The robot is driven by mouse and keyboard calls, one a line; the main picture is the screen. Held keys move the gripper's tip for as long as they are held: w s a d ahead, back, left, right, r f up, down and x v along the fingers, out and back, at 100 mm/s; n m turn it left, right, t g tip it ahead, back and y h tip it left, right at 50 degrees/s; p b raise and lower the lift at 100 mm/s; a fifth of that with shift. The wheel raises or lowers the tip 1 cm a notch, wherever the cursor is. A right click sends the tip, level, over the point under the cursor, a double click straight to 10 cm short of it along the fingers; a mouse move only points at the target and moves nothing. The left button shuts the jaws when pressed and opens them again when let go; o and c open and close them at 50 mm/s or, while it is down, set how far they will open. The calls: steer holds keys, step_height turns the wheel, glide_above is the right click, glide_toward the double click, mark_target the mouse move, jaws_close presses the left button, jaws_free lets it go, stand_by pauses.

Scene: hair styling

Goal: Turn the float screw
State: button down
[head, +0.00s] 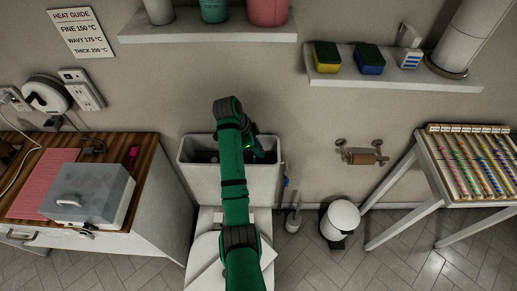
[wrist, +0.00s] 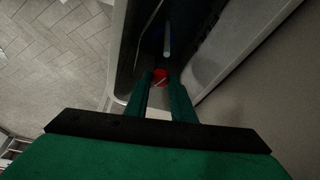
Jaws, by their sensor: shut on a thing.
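The open toilet tank (head: 232,186) stands against the wall in the head view, and my green arm reaches over it. In the wrist view the tank (wrist: 125,50) surrounds my gripper (wrist: 161,84), whose two green fingers point down inside it. The float screw (wrist: 160,74) appears as a small round red head with a pale line across it. It sits between the fingertips, and my gripper is shut on it. A pale rod (wrist: 167,40) stands just beyond the screw. In the head view my arm hides the screw and the fingertips.
A wooden-topped cabinet (head: 150,150) with a grey-lidded box (head: 92,195) stands to the left. A rack table (head: 425,170) is to the right. A shelf with sponges (head: 440,82) hangs above. A paper holder (head: 362,156) and a white bin (head: 340,220) are right of the tank.

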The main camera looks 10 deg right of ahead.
steer(key=c, duration=1.5)
jaws_free()
steer(key=v, duration=0.4)
steer(key=shift+w+a+r, duration=0.1)
steer(key=shift+w+r, duration=0.05)
steer(key=shift+r, duration=0.05)
steer(key=shift+v, duration=3.2)
